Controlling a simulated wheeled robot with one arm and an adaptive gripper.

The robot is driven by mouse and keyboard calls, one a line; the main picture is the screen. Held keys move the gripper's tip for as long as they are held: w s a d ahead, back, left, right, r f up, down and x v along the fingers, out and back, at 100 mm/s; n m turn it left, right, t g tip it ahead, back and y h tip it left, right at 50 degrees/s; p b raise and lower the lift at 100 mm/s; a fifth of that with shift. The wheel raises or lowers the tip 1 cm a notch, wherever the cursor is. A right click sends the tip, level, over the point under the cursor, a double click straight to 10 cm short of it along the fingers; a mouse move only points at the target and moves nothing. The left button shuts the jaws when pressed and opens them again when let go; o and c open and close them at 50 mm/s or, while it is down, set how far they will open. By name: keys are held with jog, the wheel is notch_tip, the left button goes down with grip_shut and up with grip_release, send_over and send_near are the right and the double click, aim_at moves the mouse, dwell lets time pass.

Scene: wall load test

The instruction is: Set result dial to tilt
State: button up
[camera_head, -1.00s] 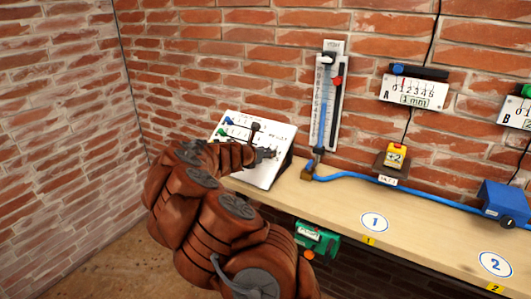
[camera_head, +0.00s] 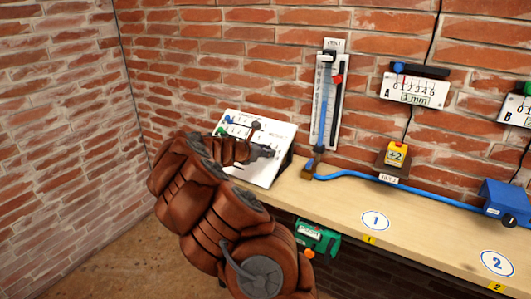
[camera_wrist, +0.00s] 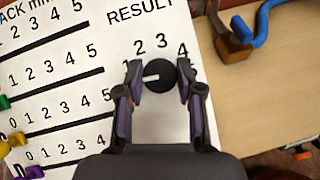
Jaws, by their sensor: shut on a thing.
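The result dial (camera_wrist: 160,82) is a dark round knob with a white pointer mark aimed left in the wrist view. It sits on a white board (camera_wrist: 150,125) under the word RESULT. The numbers 2, 3 and 4 show above it, and the fingers cover other parts of its surround. No "tilt" label is readable. My gripper (camera_wrist: 159,70) is shut on the dial, one finger at each side. In the head view the sloped board (camera_head: 262,178) stands at the bench's left end, partly behind my arm.
Slider rows with coloured knobs (camera_wrist: 12,143) lie left of the dial. A blue tube (camera_head: 355,175) and vertical gauge (camera_head: 326,100) stand right of the board. The wooden bench (camera_head: 420,222) is clear in front. A green box (camera_head: 317,236) hangs below the bench edge.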

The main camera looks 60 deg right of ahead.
jog(key=m+g, duration=0.1)
jog(key=m, duration=0.1)
jog(key=m+g+y+b, duration=0.1)
jog(key=m, duration=0.1)
jog(key=shift+w+f, duration=0.1)
jog(key=shift+w, duration=0.1)
jog(key=m+g, duration=0.1)
jog(key=m, duration=0.1)
jog(key=m+y, duration=0.1)
jog(key=m, duration=0.1)
jog(key=shift+w+g+y, duration=0.1)
jog(key=shift+g+y, duration=0.2)
jog(key=shift+g, duration=0.1)
jog(key=m+y, duration=0.1)
jog(key=m, duration=0.2)
jog(key=m+g+y+p, duration=0.1)
jog(key=m+y, duration=0.1)
jog(key=m, duration=0.1)
jog(key=shift+d, duration=0.15)
jog(key=shift+m, duration=0.3)
jog(key=o, duration=1.1)
jog(key=shift+r, duration=0.2)
